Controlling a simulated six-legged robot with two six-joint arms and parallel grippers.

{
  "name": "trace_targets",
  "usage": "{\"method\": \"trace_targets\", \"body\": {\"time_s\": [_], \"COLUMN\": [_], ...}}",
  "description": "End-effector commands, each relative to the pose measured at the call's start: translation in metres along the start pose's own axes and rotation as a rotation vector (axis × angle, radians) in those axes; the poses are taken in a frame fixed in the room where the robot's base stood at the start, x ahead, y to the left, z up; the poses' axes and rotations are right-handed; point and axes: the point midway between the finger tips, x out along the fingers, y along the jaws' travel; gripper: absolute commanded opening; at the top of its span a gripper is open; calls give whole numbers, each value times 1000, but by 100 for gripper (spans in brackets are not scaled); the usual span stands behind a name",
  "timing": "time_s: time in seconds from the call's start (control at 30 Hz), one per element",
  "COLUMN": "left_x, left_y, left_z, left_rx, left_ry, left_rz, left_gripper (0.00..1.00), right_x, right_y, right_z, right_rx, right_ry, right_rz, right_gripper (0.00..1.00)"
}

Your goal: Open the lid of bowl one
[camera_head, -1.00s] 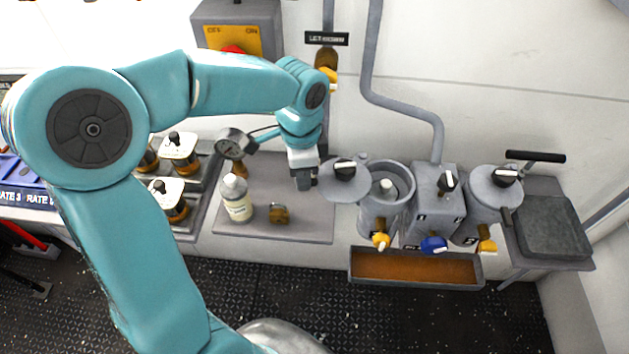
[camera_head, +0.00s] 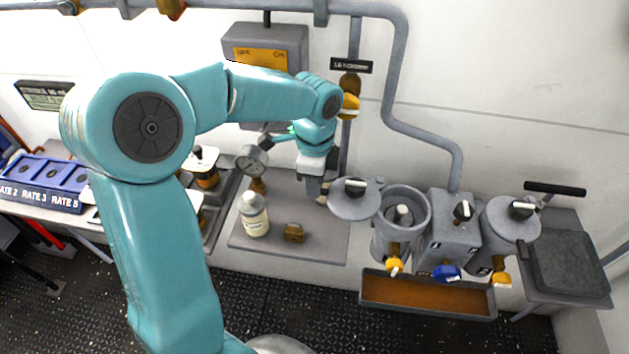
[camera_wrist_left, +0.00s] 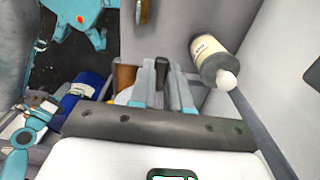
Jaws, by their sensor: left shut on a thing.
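Bowl one (camera_head: 380,244) is the left grey pot in the head view; its round mouth is uncovered and a pale knob shows inside. Its grey lid (camera_head: 341,207), a disc with a black and white knob on top, is out to the left of the mouth and overlaps its left rim in the picture. My left gripper (camera_head: 321,194) is at the lid's left edge, shut on it; the exact grip is partly hidden. In the left wrist view my left gripper's grey fingers (camera_wrist_left: 160,85) are close together. My right gripper is not in view.
A white bottle (camera_head: 254,214) and a small brass piece (camera_head: 294,232) are on the bench left of the lid. A grey box (camera_head: 452,230) and a second, covered pot (camera_head: 506,222) stand right of bowl one. An orange-lined trough (camera_head: 428,294) is in front.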

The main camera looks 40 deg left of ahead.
Motion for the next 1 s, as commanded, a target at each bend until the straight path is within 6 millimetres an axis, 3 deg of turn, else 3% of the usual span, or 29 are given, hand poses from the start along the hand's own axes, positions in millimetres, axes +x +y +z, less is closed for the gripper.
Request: {"method": "trace_targets", "body": {"time_s": [0.03, 0.1, 0.7, 1.0], "left_x": [-2, -2, 0, 2], "left_y": [-1, -1, 2, 36], "left_z": [-1, -1, -1, -21], "left_rx": [-2, -2, -15, -272], "left_ry": [6, 6, 2, 3], "left_rz": [-6, -6, -1, -2], "left_gripper": [20, 43, 43, 43], "right_x": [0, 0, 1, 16], "right_y": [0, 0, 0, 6], "right_z": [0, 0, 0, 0], "right_rx": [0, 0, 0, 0], "right_ry": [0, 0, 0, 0], "right_rz": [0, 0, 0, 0], "right_gripper": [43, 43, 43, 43]}}
